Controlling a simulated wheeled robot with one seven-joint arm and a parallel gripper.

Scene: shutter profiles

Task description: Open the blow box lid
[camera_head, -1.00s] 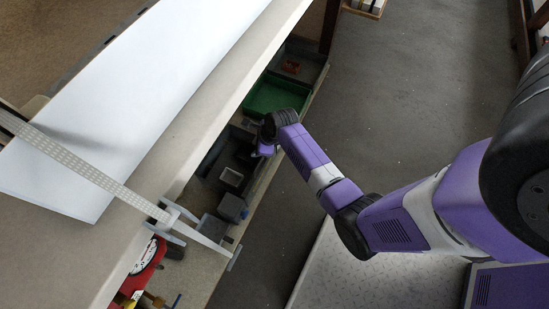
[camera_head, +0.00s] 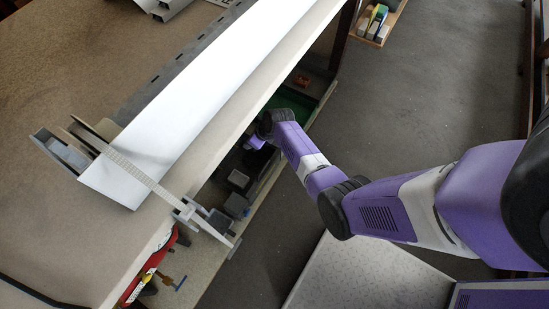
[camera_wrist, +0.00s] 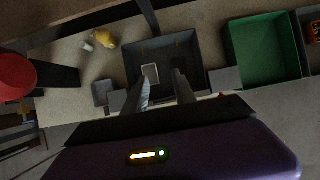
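A dark grey open box (camera_wrist: 185,47) stands on the lower shelf in the wrist view, with a small pale-edged rectangular piece (camera_wrist: 150,72) inside it. I cannot tell for certain which part is the blow box lid. My gripper (camera_wrist: 163,78) points down at the dark box, its two fingers apart with nothing visible between them. The left finger is close to the pale-edged piece; I cannot tell whether they touch. In the head view, dark boxes (camera_head: 237,204) show under the bench edge, and the bench and my arm hide the fingers.
A green bin (camera_wrist: 265,48) is right of the dark box in the wrist view. A red round object (camera_wrist: 15,76) and a yellow item (camera_wrist: 104,39) lie left. The bench top (camera_head: 125,230) overhangs the shelf, with a long white profile (camera_head: 205,95) on it.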

